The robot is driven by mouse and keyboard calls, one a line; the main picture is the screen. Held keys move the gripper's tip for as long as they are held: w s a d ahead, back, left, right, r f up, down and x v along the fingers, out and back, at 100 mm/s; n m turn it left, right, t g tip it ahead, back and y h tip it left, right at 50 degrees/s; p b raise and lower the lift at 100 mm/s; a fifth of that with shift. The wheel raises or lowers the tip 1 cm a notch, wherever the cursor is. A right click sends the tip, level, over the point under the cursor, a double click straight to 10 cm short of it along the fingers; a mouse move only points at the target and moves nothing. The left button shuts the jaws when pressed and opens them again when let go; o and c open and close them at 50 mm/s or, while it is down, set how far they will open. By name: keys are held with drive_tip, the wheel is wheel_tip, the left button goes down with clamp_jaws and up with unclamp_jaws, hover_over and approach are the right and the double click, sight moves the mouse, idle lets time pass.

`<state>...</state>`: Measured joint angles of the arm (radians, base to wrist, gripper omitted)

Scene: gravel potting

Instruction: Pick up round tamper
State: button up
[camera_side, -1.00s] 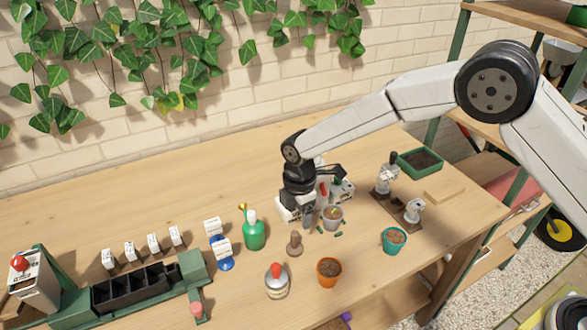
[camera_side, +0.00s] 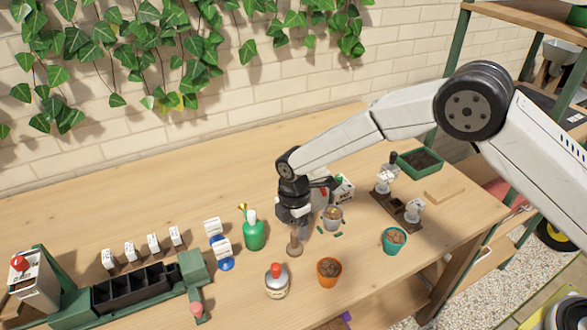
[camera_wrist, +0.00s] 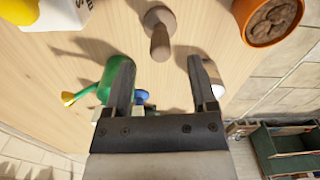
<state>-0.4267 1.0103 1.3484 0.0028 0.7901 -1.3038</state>
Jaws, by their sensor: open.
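The round tamper (camera_side: 294,248) is a small brown wooden tool with a round base and an upright handle. It stands on the table, just below my gripper (camera_side: 296,225) in the side view. In the wrist view the tamper (camera_wrist: 159,32) shows its handle pointing towards the gap between my fingers. My gripper (camera_wrist: 159,65) is open and empty there, with the tamper beyond the fingertips. In the side view the fingers partly cover the top of the tamper's handle, so I cannot tell the exact gap.
An orange pot (camera_side: 329,274) and a jar with a red top (camera_side: 277,284) stand in front. A small grey pot (camera_side: 332,218) with green bits beside it is close on the right. A teal pot (camera_side: 394,240) stands farther right.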

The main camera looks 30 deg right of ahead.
sight(294, 232)
drive_tip(key=shift+f, duration=2.4)
clamp_jaws()
